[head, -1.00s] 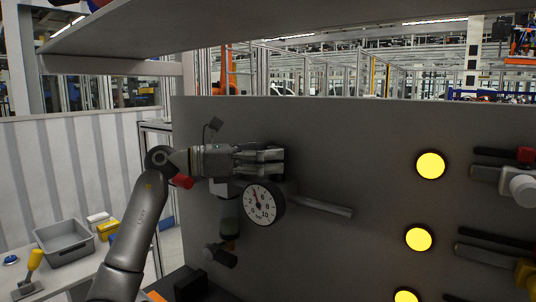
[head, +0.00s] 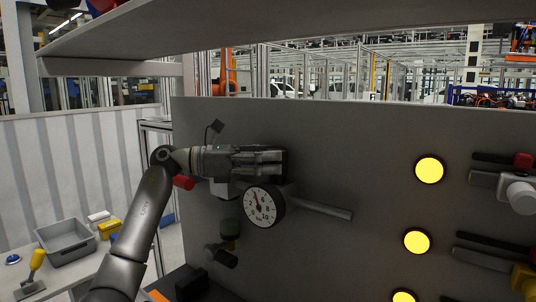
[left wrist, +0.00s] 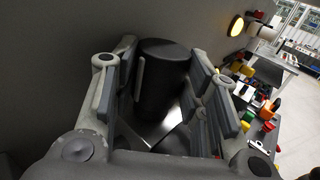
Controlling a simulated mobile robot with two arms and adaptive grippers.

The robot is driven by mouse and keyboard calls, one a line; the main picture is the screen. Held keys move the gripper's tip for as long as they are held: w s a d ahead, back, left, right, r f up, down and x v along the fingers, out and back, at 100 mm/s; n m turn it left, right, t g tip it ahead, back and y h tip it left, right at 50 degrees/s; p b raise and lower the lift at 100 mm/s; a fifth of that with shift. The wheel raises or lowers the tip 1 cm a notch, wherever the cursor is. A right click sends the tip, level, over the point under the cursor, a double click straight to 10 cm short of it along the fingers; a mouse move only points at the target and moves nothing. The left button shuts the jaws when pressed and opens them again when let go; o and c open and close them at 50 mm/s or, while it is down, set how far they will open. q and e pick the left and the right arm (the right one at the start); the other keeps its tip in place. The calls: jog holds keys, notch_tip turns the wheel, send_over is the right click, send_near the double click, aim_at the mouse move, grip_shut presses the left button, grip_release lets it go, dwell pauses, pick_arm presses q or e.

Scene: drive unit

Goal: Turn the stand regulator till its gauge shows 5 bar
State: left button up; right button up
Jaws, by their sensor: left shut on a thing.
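The stand regulator is mounted on the grey panel. Its round white gauge (head: 264,205) has a dark rim, and its red needle points up and slightly left; the exact reading is too small to tell. My left gripper (head: 270,161) is just above the gauge, reaching in from the left. In the left wrist view the black cylindrical regulator knob (left wrist: 163,75) stands between my left gripper's fingers (left wrist: 166,68), which are shut on it. In the head view the gripper hides the knob. My right gripper is not in view.
A grey pipe (head: 322,210) runs right from the gauge. Yellow lamps (head: 429,170) and handles sit on the panel's right. A shelf (head: 280,35) overhangs above. A grey bin (head: 67,250) stands on the left table.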

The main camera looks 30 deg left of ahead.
pick_arm(q)
jog(key=shift+w+a+m+g+h+p, duration=0.1)
jog(key=shift+w+m+g+h+p, duration=0.05)
jog(key=shift+m+g+h+p, duration=0.6)
jog(key=shift+y, duration=0.25)
jog(key=o, duration=1)
jog(key=shift+o, duration=0.2)
